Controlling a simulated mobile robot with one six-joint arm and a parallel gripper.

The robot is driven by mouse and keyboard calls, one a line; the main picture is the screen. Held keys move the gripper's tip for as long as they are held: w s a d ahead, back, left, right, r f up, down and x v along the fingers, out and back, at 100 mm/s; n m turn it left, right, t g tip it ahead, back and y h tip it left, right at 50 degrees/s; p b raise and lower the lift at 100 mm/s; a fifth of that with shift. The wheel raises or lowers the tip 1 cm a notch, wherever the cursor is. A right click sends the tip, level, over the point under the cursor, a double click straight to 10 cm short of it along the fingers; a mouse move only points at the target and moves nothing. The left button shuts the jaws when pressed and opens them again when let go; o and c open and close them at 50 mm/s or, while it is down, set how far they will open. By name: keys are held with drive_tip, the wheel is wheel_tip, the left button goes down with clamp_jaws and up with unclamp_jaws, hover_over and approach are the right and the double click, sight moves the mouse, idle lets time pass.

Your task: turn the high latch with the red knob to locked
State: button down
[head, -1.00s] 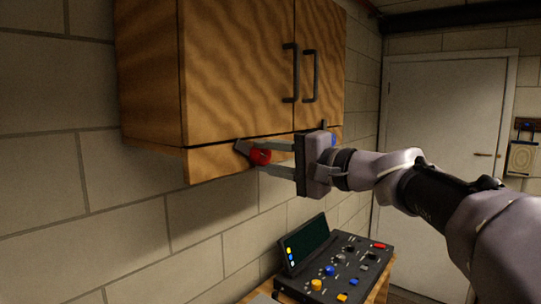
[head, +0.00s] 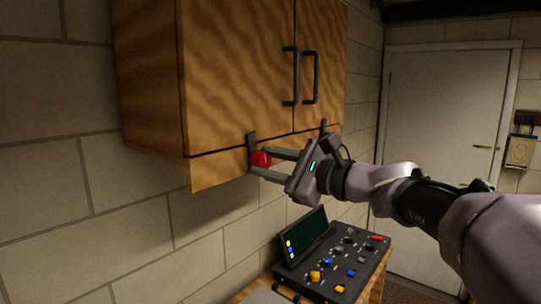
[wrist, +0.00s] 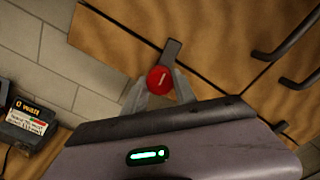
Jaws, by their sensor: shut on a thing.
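The high latch (head: 252,141) is a dark bar on the lower front of the wooden cabinet (head: 235,75), with a round red knob (head: 261,159) at its lower end. In the head view the bar points nearly straight up from the knob, across the gap under the left door. My gripper (head: 257,163) is shut on the red knob, one finger on each side. The wrist view also shows the knob (wrist: 160,80) between my fingertips, with the latch bar (wrist: 172,52) reaching away over the door gap.
A second dark latch (head: 323,127) stands at the right door, partly behind my gripper. Two dark door handles (head: 291,75) hang above. A control panel (head: 335,262) with coloured knobs sits on a bench below. A white door (head: 440,120) is at the back right.

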drive_tip(key=shift+m+p, duration=0.5)
drive_tip(key=shift+m, duration=0.3)
drive_tip(key=c, duration=1)
unclamp_jaws()
drive_tip(key=v, duration=1.7)
drive_tip(key=shift+s+d, duration=0.2)
